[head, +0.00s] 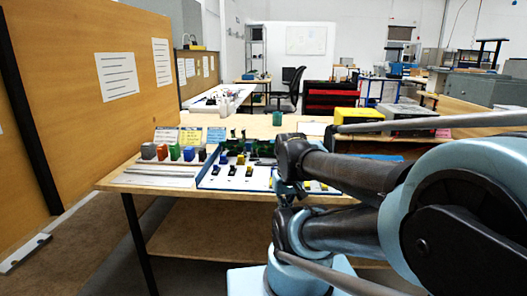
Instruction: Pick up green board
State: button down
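Dark green upright pieces (238,146) stand near the middle of the wooden workbench, behind the blue-edged tray. They are small here, and I cannot tell for sure which of them is the green board. My arm partly covers the right side of this group. My arm fills the right of the head view and reaches left in front of the bench. I cannot make out my gripper's fingers, nor whether anything is held.
A blue-edged tray (205,182) holds several small dark and yellow parts. Coloured blocks (175,153) stand at the bench's left end. A green cup (277,118) stands at the back, near a yellow box (358,120). A wooden partition (75,110) borders the left.

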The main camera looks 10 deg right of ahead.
jog(key=c, duration=2.4)
grip_release()
jog(key=c, duration=1.9)
grip_release()
jog(key=shift+s+r, duration=0.2)
jog(key=o, duration=0.4)
jog(key=shift+r, duration=0.55)
notch_tip(320, 180, up, 24)
jog(key=n+g+y, duration=0.1)
jog(key=n+y, duration=0.3)
jog(key=n, duration=1.1)
send_over(263, 141)
jog(key=d, duration=0.6)
jog(key=x, duration=0.7)
jog(key=s+x, duration=0.1)
jog(key=x, duration=0.3)
jog(key=shift+w+a+f, duration=0.1)
jog(key=shift+a+f, duration=0.1)
jog(key=shift+f, duration=0.1)
jog(key=shift+x, duration=2.65)
